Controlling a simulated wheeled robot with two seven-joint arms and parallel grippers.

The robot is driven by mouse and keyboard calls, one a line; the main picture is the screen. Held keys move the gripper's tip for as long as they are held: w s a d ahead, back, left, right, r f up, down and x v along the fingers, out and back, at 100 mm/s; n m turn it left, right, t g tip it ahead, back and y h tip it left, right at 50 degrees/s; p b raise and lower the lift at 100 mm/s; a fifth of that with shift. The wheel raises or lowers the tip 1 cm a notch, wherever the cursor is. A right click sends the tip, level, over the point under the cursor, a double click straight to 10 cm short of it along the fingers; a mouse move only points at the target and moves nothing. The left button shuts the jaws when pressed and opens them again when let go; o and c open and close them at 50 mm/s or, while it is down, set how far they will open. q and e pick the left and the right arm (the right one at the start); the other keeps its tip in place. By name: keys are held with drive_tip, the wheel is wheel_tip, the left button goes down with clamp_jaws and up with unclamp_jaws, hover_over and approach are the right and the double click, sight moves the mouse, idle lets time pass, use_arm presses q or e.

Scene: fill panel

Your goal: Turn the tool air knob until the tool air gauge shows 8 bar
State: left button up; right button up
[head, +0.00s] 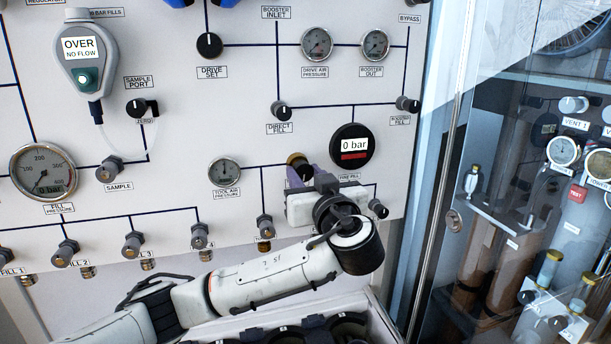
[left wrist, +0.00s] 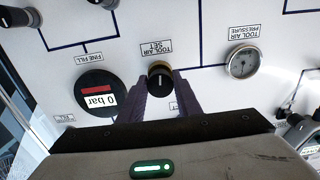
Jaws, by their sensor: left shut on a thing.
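The tool air knob (left wrist: 160,77) is a dark round knob with a brass-coloured rim and a white pointer line. It sits under the "TOOL AIR SET" label, which shows upside down in the left wrist view. My left gripper (left wrist: 160,84) is shut on the knob, with one purple finger on each side. In the head view, my left gripper (head: 300,172) partly hides the knob (head: 296,159). The tool air gauge (head: 224,171) is a small round dial left of the knob. It also shows in the left wrist view (left wrist: 243,62), but its reading is too small to tell. My right gripper is not in view.
The fine fill display (head: 352,146) reads 0 bar, close beside my left gripper. The direct fill knob (head: 280,111) is above, and several valves line the panel below. A glass-fronted cabinet (head: 530,170) stands at the right. An open case (head: 290,325) lies below my left arm.

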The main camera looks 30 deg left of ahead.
use_arm(q)
drive_tip(key=shift+d+f+b, duration=0.15)
drive_tip(key=shift+b, duration=0.2)
drive_tip(key=m+b, duration=0.1)
drive_tip(key=b, duration=0.2)
drive_tip(key=shift+f, duration=0.15)
drive_tip(key=shift+r+m, duration=0.2)
drive_tip(key=shift+m, duration=0.1)
drive_tip(key=shift+r+m, duration=0.15)
drive_tip(key=shift+m, duration=0.25)
drive_tip(key=o, duration=1)
drive_tip(key=b+v, duration=0.1)
drive_tip(key=v, duration=0.9)
drive_tip(key=shift+b, duration=0.4)
